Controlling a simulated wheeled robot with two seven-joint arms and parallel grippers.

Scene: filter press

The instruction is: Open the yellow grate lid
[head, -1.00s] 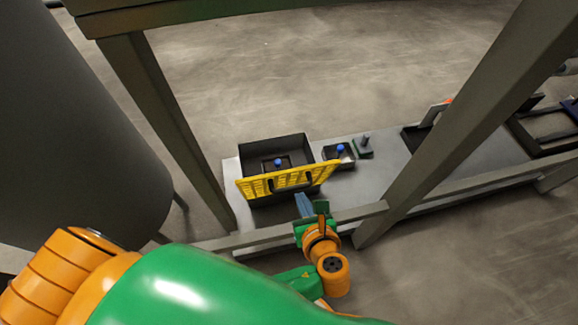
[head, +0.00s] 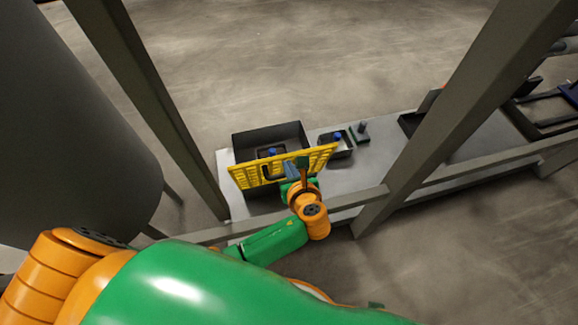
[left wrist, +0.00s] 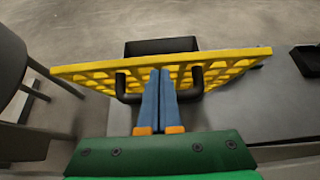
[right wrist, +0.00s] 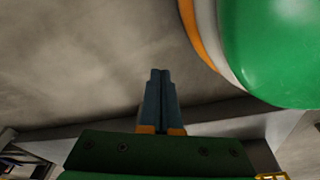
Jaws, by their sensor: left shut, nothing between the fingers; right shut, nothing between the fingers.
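The yellow grate lid (head: 242,177) stands steeply tilted along the near side of a dark open-topped box (head: 262,138) in the head view. In the left wrist view the lid (left wrist: 85,76) spans the picture, with a black handle (left wrist: 197,82) on its face. My left gripper (head: 290,168) is shut and empty. Its blue fingers (left wrist: 160,72) lie between the two handle posts in that view; whether they touch the lid or handle I cannot tell. My right gripper (right wrist: 160,72) is shut and empty over bare floor, away from the lid.
A small tray (head: 340,152) with a blue-topped part and a small fixture (head: 361,130) stand right of the box on the grey bench (head: 378,155). Frame posts (head: 450,110) and a front rail flank the bench. A large grey tank (head: 60,130) stands left.

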